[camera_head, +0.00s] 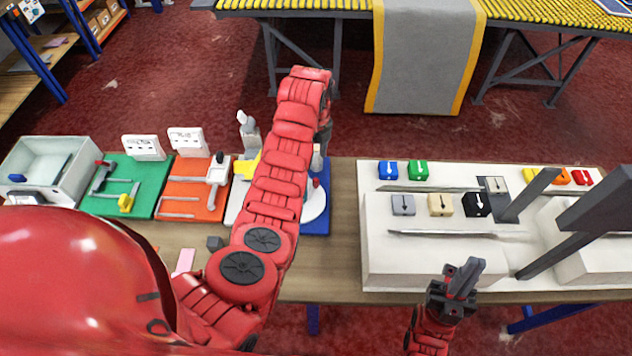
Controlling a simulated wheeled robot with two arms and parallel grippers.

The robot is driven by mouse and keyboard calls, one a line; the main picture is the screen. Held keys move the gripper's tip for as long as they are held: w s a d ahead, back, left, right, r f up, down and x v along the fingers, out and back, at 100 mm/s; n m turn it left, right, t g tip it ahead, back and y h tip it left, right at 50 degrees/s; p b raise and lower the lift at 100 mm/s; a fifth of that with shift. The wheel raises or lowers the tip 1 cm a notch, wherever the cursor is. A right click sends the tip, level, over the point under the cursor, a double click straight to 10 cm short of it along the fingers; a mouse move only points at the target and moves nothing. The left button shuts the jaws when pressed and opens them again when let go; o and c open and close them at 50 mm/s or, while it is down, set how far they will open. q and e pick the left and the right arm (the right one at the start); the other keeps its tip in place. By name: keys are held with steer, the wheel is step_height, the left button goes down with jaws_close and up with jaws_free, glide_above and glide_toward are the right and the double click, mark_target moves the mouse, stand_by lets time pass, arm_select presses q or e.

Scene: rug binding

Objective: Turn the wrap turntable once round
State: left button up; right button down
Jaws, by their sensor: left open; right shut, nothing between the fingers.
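My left gripper (321,150) is down behind my forearm, above or at the turntable. Its fingers are mostly hidden, so I cannot tell whether they touch anything. My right gripper (462,277) is shut and empty at the front edge of the table, well to the right of the turntable.
The wooden table (343,225) carries a green board (150,170), an orange board (188,205) and a grey bin (75,150) at left. At right a white fixture (400,265) holds several coloured blocks. Behind, a grey rug (425,60) hangs from a yellow roller conveyor (540,13).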

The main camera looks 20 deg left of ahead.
mark_target(316, 179)
arm_select(q)
steer(key=f+b, duration=0.5)
steer(key=f, duration=0.2)
steer(key=shift+w+f, duration=0.15)
steer(key=shift+w, duration=0.05)
steer(key=shift+s+f, duration=0.15)
steer(key=shift+f, duration=0.2)
step_height(316, 179, down, 3)
steer(key=shift+f+p, duration=0.2)
steer(key=shift+p, duration=0.6)
steer(key=shift+f, duration=0.6)
jaws_close()
